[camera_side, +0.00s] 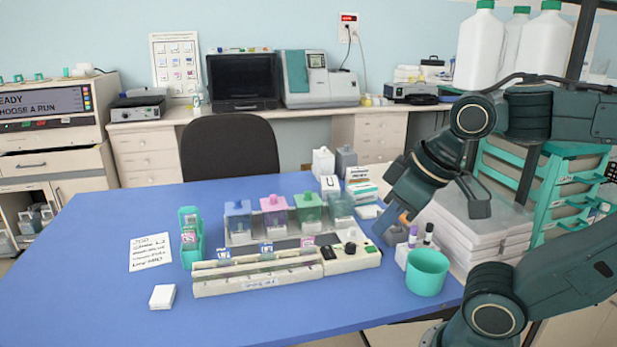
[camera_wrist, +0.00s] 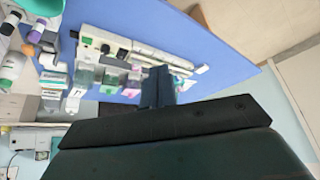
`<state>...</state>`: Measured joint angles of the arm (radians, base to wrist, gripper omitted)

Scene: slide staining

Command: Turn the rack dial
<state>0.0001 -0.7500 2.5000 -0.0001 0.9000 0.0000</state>
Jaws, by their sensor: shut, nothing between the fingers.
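The staining rack (camera_side: 258,279) is a long cream unit on the blue table. Its control panel at the right end carries a black dial (camera_side: 350,248). In the wrist view the rack (camera_wrist: 150,52) lies at upper left of centre, and a small dark knob-like spot that looks like the dial (camera_wrist: 105,48) shows at its panel end. My gripper (camera_side: 384,226) is shut and empty, to the right of the panel and above the table, apart from the dial. In the wrist view my gripper (camera_wrist: 158,76) points toward the rack's middle. The dial's pointer is too small to read.
Jars with blue, pink and green lids (camera_side: 274,203) stand behind the rack. A teal cup (camera_side: 427,272) and a holder with bottles (camera_side: 412,250) stand right of it, close to my arm. A green slide box (camera_side: 190,237) stands left. The front table is mostly clear.

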